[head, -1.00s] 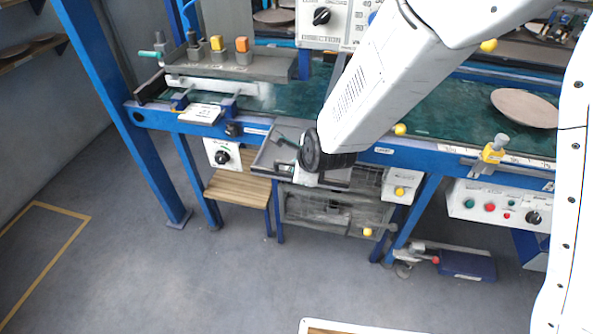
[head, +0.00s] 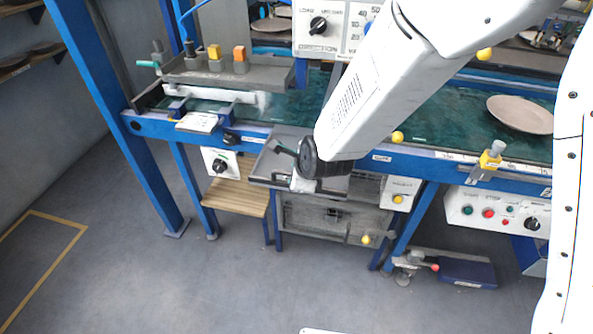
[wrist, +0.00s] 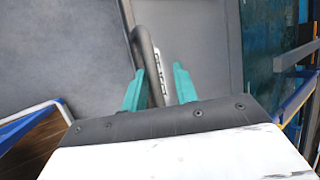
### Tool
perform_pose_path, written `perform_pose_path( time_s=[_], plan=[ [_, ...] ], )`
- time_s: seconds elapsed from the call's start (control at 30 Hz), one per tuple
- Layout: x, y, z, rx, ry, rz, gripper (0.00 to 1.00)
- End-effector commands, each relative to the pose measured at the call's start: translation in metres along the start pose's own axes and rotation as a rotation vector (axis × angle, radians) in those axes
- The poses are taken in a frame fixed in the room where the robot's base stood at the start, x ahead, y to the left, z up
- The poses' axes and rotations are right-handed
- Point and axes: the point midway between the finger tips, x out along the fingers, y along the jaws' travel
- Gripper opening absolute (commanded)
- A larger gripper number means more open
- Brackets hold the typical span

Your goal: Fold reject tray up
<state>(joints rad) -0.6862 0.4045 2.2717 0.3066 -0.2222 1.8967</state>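The reject tray (head: 266,172) is a grey, shallow, rimmed tray at the front of the conveyor, left of centre in the head view. In the wrist view its grey surface (wrist: 200,40) fills the upper middle. A dark curved bar handle (wrist: 143,50) stands on it beside a white label. My gripper (wrist: 160,88) has two teal fingers, spread apart. The handle runs down between them, closer to the left finger, with a gap on the right. In the head view my white arm and dark wrist cover the tray's right part and most of the gripper.
A blue-framed conveyor (head: 440,163) with a green belt runs behind the tray. A brown plate (head: 520,113) lies on it at right. A wooden shelf (head: 235,197) is at lower left of the tray, and a wire-fronted box (head: 330,220) below it.

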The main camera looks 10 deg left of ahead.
Motion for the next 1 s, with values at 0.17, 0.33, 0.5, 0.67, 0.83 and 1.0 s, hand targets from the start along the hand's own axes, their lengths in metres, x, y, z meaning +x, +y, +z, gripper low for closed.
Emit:
perform_pose_path(
  time_s=[0.17,0.33,0.5,0.67,0.83,1.0],
  plan=[
    [-0.008,0.002,-0.001,0.000,0.002,0.004,0.34],
    [-0.034,0.000,-0.001,0.001,0.000,0.000,0.34],
    [-0.059,-0.001,0.000,0.001,-0.001,-0.001,0.34],
    [-0.074,0.000,0.000,0.001,0.000,0.000,0.34],
    [-0.078,0.000,0.000,0.000,0.000,0.000,0.34],
    [-0.078,0.000,0.000,0.000,0.000,0.000,0.34]
  ],
)
